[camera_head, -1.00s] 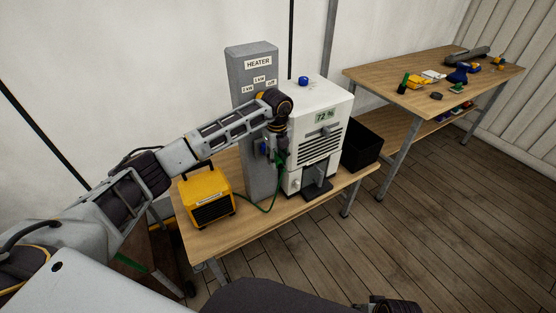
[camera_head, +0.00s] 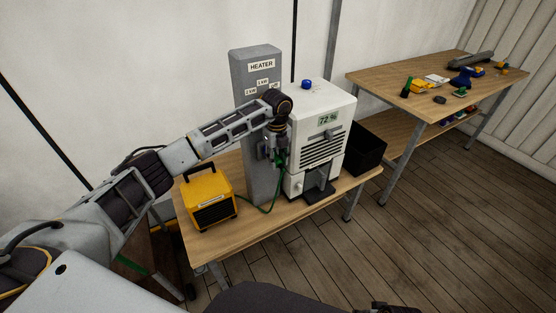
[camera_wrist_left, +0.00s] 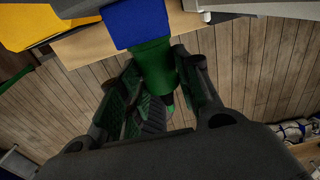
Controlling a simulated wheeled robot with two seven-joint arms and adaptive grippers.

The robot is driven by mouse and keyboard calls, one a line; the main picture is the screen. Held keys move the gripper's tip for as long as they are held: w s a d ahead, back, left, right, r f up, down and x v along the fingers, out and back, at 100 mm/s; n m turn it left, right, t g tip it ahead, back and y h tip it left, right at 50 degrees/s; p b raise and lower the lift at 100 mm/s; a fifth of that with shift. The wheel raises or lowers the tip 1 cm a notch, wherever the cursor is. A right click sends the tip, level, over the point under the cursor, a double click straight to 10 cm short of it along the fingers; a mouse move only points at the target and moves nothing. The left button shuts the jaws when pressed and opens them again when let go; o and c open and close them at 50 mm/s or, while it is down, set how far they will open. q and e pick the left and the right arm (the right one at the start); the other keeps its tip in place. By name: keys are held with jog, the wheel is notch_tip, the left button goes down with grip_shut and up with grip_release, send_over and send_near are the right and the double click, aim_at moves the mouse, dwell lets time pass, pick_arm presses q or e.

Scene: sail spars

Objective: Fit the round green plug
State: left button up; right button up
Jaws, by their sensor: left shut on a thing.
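My left gripper (camera_head: 279,160) is in front of the grey HEATER post (camera_head: 256,95), beside the white machine. It is shut on the round green plug (camera_wrist_left: 158,68), which shows between the fingers in the left wrist view. The plug's far end meets a blue block (camera_wrist_left: 135,24) there; I cannot tell how deep it sits. A green cable (camera_head: 268,209) hangs from the gripper area toward the yellow heater (camera_head: 208,198). A dark part of my right gripper (camera_head: 378,307) shows at the bottom edge; its fingers are not clear.
The white machine (camera_head: 318,128) with a 72 % display stands close to the right of the gripper. A black bin (camera_head: 364,150) is beyond it. Another wooden table (camera_head: 425,95) at the right holds several small items. The floor in front is clear.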

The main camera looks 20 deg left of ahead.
pick_arm(q)
jog(key=shift+w+a, duration=0.15)
jog(key=shift+a, duration=0.05)
dwell(0.4)
jog(key=o, duration=1.1)
jog(key=shift+d, duration=0.15)
